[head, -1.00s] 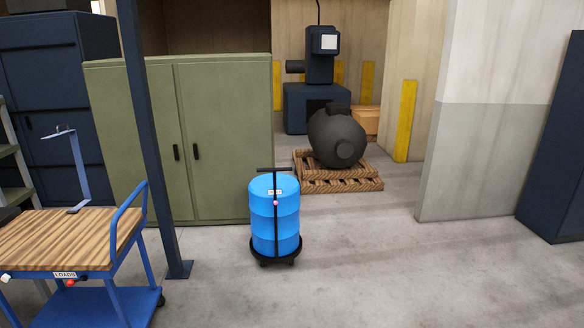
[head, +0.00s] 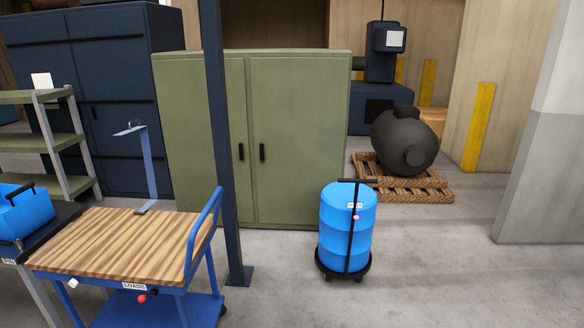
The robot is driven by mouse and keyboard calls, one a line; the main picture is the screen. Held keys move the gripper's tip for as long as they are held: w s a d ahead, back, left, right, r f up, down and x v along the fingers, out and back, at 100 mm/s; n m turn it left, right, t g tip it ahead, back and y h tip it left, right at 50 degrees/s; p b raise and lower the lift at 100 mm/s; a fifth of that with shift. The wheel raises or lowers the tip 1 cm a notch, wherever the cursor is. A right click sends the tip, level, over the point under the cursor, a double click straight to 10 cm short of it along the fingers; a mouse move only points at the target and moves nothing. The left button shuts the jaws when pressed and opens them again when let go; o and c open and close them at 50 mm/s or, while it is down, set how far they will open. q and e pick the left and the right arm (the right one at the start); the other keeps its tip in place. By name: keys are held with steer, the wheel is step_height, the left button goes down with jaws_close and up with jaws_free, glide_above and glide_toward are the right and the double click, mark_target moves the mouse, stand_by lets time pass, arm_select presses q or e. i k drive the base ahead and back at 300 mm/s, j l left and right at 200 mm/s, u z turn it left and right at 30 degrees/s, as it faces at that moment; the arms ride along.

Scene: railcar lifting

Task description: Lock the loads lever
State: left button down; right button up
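The loads cart (head: 120,243) stands at the lower left of the head view. It has a striped wooden top, a blue frame and a blue push handle (head: 203,230). A white label reading LOADS (head: 134,286) is on its front edge. A red knob (head: 142,298) sits just below the label, and a white knob (head: 73,283) sits at the front left corner. Which knob belongs to the lever, and its lock position, I cannot tell. Neither of my grippers is in view.
A blue drum on a wheeled dolly (head: 347,228) stands right of the dark post (head: 222,150). A green cabinet (head: 255,135) is behind. A grey cart with a blue toolbox (head: 24,212) adjoins the loads cart at left. Open floor lies at front right.

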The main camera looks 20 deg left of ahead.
mark_target(141, 298)
steer(key=j, duration=0.7)
steer(key=i+j+u, duration=0.1)
steer(key=j, duration=0.6)
steer(key=i+j, duration=0.1)
steer(key=j, duration=0.6)
